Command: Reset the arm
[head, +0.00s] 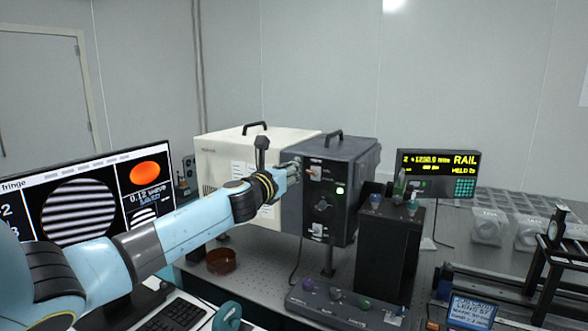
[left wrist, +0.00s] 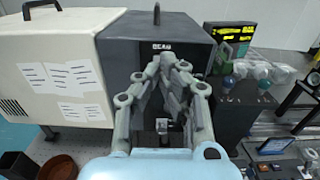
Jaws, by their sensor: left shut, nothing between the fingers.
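My left arm (head: 170,235) reaches in from the left in the head view. Its gripper (head: 292,166) is at the front of a dark grey box (head: 345,175) with a handle, a knob and a lit green indicator. In the left wrist view my left gripper (left wrist: 172,65) is shut and empty, its fingertips close together in front of the dark box (left wrist: 120,70). I cannot tell whether the fingertips touch the box. The fingers hide much of its front panel in that view. My right gripper is not in view.
A white box (head: 225,160) stands left of the dark box. A monitor (head: 95,195) and keyboard (head: 175,316) are at the left. A black stand (head: 388,255), a control panel (head: 345,305) and a rail display (head: 438,173) lie to the right. A brown dish (head: 221,262) sits on the table.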

